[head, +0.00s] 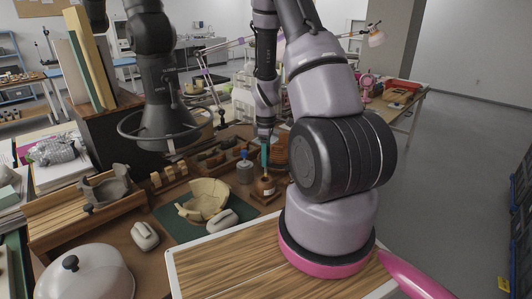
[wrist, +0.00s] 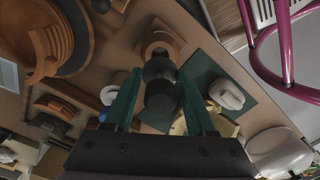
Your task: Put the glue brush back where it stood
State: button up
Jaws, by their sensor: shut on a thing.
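My gripper (head: 265,155) points straight down over the work table, its green fingers closed on the glue brush. In the wrist view the brush (wrist: 160,84) shows as a dark, rounded handle between the two fingers (wrist: 160,98). A small brown glue pot (head: 265,187) with a pale label stands on a square wooden base (head: 266,197) directly below the fingers. The wooden base also shows beyond the handle in the wrist view (wrist: 158,42). The brush's lower end is hidden in both views, so I cannot tell whether it is inside the pot or above it.
A grey jar with a blue top (head: 245,170) stands close left of the pot. A partly assembled cream bowl (head: 205,200) and a pale, rounded object (head: 222,221) lie on the green mat (head: 180,228). Stacked brown dishes (head: 278,153) stand close behind right.

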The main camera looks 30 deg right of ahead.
aim_at(266, 172)
jog(key=shift+f, duration=3.35)
jog(key=shift+f, duration=0.3)
jog(key=o, duration=1.1)
jog(key=shift+c, duration=0.2)
notch_tip(266, 172, up, 11)
jog(key=shift+f, duration=0.1)
